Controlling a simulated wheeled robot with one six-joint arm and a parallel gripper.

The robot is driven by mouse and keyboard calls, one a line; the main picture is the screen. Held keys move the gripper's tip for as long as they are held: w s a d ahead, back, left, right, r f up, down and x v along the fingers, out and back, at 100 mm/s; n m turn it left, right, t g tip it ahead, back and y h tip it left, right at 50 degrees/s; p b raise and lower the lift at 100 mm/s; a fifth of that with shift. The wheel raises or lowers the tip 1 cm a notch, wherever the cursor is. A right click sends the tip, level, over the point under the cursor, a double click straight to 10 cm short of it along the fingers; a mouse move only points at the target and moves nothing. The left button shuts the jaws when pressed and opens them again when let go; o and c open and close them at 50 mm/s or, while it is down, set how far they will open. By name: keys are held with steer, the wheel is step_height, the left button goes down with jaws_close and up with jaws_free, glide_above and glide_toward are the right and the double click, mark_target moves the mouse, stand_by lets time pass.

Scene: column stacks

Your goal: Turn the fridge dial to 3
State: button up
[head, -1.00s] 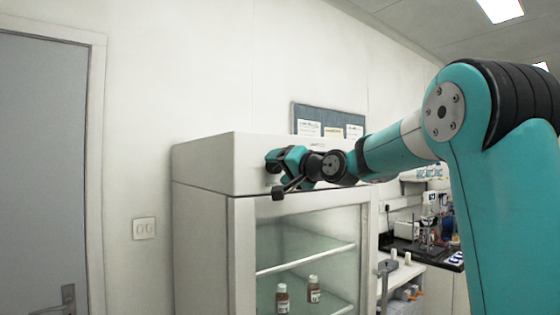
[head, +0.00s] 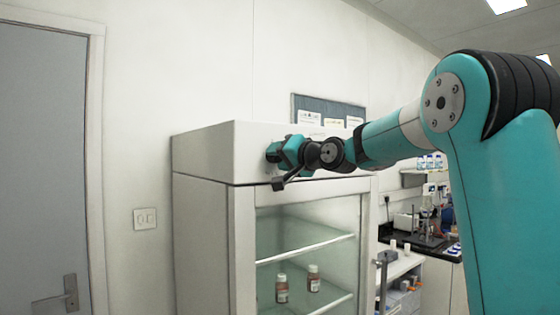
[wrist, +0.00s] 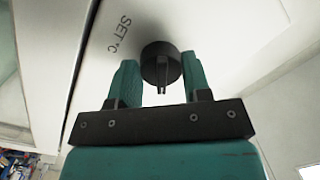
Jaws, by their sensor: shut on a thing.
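The fridge dial (wrist: 160,63) is a round black knob on the white front panel, with a raised grip bar across its face. The label "SET °C" is printed beside it. In the wrist view my gripper (wrist: 161,80) has one teal finger on each side of the dial and is shut on it. No scale numbers are readable, so I cannot tell the dial's setting. In the head view my gripper (head: 277,168) is at the fridge's upper front panel and hides the dial. The fridge (head: 205,240) is a white cabinet with a glass door.
Small brown bottles (head: 282,289) stand on a shelf behind the glass. A lab bench with equipment (head: 425,230) is to the right of the fridge. A grey door (head: 40,150) is at the left, and a notice board (head: 335,108) hangs behind the fridge.

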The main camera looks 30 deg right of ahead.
steer(key=n+b, duration=0.2)
steer(key=shift+f+b, duration=0.25)
steer(key=shift+b, duration=0.1)
steer(key=n+b, duration=0.3)
steer(key=shift+d+n+g, duration=0.1)
steer(key=shift+n+g, duration=0.2)
steer(key=shift+n, duration=0.1)
steer(key=n+b, duration=0.2)
steer(key=shift+r+n+h+b, duration=0.15)
steer(key=shift+n+h+b, duration=0.25)
steer(key=shift+r+n+b, duration=0.15)
steer(key=shift+n+b, duration=0.5)
steer(key=shift+n, duration=0.35)
steer(key=o, duration=0.9)
